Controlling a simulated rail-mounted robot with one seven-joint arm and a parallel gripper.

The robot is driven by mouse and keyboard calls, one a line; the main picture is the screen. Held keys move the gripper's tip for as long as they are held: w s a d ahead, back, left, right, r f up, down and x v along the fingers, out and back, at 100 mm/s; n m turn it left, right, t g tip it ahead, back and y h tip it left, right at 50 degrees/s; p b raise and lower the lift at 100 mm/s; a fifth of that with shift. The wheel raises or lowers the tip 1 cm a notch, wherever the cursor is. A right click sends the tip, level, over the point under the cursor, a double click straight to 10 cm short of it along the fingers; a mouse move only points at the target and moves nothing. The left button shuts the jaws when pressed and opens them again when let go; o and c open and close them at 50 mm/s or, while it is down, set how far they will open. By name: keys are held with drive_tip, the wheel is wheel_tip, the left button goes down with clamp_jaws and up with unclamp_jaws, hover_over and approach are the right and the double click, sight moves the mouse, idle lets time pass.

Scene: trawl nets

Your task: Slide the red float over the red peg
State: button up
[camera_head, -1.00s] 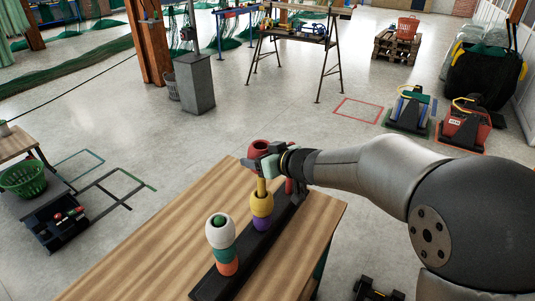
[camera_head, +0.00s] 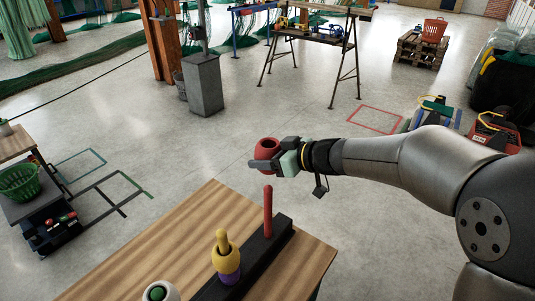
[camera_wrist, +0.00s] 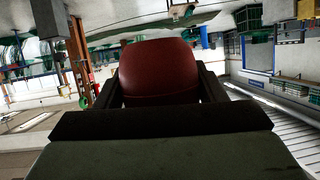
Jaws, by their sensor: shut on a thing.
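The red float (camera_head: 267,149) is held in my gripper (camera_head: 264,162), which is shut on it. The float is in the air, a little above the red peg's top in the head view and apart from it. The red float also fills the middle of the wrist view (camera_wrist: 158,72), between the two dark fingers. The red peg (camera_head: 268,212) stands upright and bare at the far end of the black base bar (camera_head: 272,240) on the wooden table. The float's hole cannot be made out clearly.
A yellow peg (camera_head: 222,240) carries a yellow float (camera_head: 226,258) over a purple one (camera_head: 229,278) on the same bar. A white float with a green peg top (camera_head: 157,292) stands nearer, cut by the frame's edge. The table's left part (camera_head: 165,245) is clear.

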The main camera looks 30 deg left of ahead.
drive_tip(key=shift+s+f, duration=0.25)
drive_tip(key=shift+f, duration=0.05)
hover_over(272, 189)
drive_tip(key=a, duration=0.2)
drive_tip(key=shift+s+d+f, duration=0.1)
drive_tip(key=shift+d+f, duration=0.05)
drive_tip(key=shift+f, duration=1)
drive_tip(key=shift+d+f, duration=0.1)
drive_tip(key=shift+f, duration=1)
wheel_tip(272, 189, down, 6)
drive_tip(key=b, duration=1.1)
drive_tip(key=shift+r, duration=0.1)
drive_tip(key=o, duration=1.1)
drive_tip(key=shift+d, duration=0.1)
